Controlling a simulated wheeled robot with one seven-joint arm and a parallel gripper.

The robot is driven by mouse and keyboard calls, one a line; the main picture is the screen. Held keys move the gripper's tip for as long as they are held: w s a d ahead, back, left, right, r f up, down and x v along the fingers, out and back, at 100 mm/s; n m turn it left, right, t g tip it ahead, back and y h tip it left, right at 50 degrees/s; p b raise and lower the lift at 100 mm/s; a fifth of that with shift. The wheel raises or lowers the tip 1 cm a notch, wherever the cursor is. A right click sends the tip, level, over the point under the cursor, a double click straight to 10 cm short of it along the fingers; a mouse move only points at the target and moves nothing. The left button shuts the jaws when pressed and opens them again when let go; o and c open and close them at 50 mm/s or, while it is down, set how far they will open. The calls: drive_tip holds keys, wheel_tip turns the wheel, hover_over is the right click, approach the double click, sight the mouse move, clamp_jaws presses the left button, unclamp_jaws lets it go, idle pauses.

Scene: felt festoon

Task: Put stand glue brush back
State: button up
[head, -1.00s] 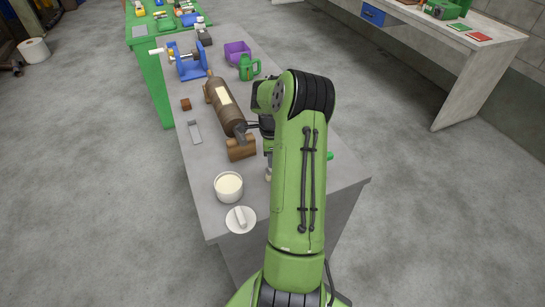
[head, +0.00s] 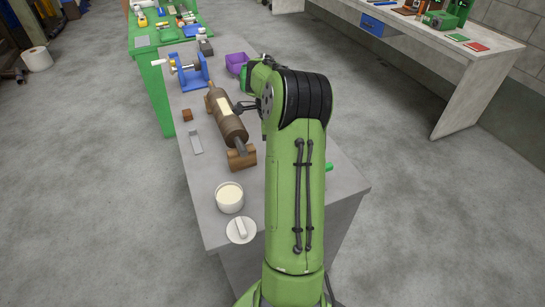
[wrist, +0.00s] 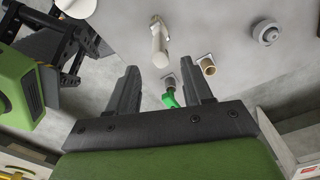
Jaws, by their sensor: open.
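My gripper (head: 246,107) is open, its dark fingers beside the brown roller (head: 226,118) on the grey bench. My arm hides part of the bench.
A blue stand (head: 188,76) and a purple bin (head: 236,61) are at the bench's far part. A small brown block (head: 187,115) and a grey strip (head: 195,142) lie left of the roller. A green table (head: 152,70) adjoins behind.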

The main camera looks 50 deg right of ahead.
drive_tip(key=shift+r, duration=0.75)
drive_tip(key=a+r+n+t+h, duration=0.1)
drive_tip(key=a+r+n, duration=0.55)
drive_tip(key=a, duration=0.35)
drive_tip(key=a+r+n+t+h, duration=0.1)
drive_tip(key=a+r+n, duration=0.55)
drive_tip(key=a, duration=0.35)
drive_tip(key=s+a+f+n+t+y, duration=0.1)
drive_tip(key=s+a+n+t, duration=0.3)
drive_tip(key=s+a+n, duration=0.8)
drive_tip(key=a+n+y, duration=0.1)
drive_tip(key=a+n, duration=0.1)
drive_tip(key=n, duration=0.1)
drive_tip(key=shift+s+a+f+n, duration=0.2)
drive_tip(key=shift+a+n, duration=0.1)
drive_tip(key=shift+a, duration=0.1)
